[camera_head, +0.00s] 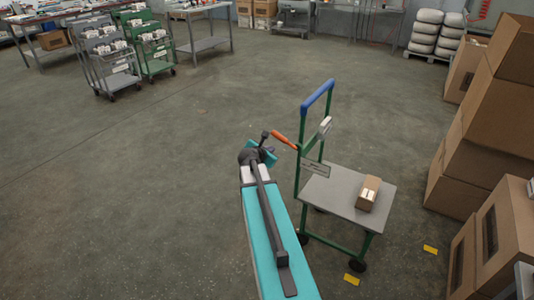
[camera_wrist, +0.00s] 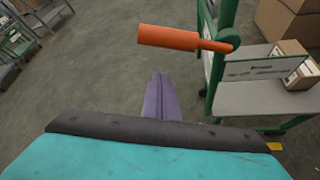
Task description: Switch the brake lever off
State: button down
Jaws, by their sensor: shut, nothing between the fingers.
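The brake lever (camera_head: 285,141) has an orange grip and is mounted on the green post of a cart (camera_head: 340,193). In the head view it points left and slightly up from its mount. In the wrist view the orange grip (camera_wrist: 168,38) points left, almost level, from a green pivot. My gripper's purple fingers (camera_wrist: 160,80) are shut and empty. Their tips show just below the grip in that picture, with floor visible between. I cannot tell the depth gap. In the head view my gripper's fingers are not clear behind my arm.
The cart has a blue top handle (camera_head: 318,96), a grey deck and a small cardboard box (camera_head: 368,193) on it. Large cardboard boxes (camera_head: 480,165) stack along the right. Grey and green trolleys (camera_head: 112,60) stand at the back left. The floor left of the cart is clear.

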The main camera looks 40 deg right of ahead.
aim_at(285, 140)
jog(key=shift+s+d+r, duration=0.15)
jog(key=shift+d+r, duration=0.1)
jog(key=shift+r, duration=0.3)
jog(key=shift+s+d+r, duration=0.15)
jog(key=shift+d+r, duration=0.1)
jog(key=shift+r, duration=0.35)
jog(key=shift+s+d+r, duration=0.15)
jog(key=shift+d+r, duration=0.1)
jog(key=shift+r, duration=0.3)
jog(key=shift+w+a+r, duration=0.1)
jog(key=shift+a, duration=0.05)
jog(key=shift+p, duration=0.3)
jog(key=shift+r, duration=0.1)
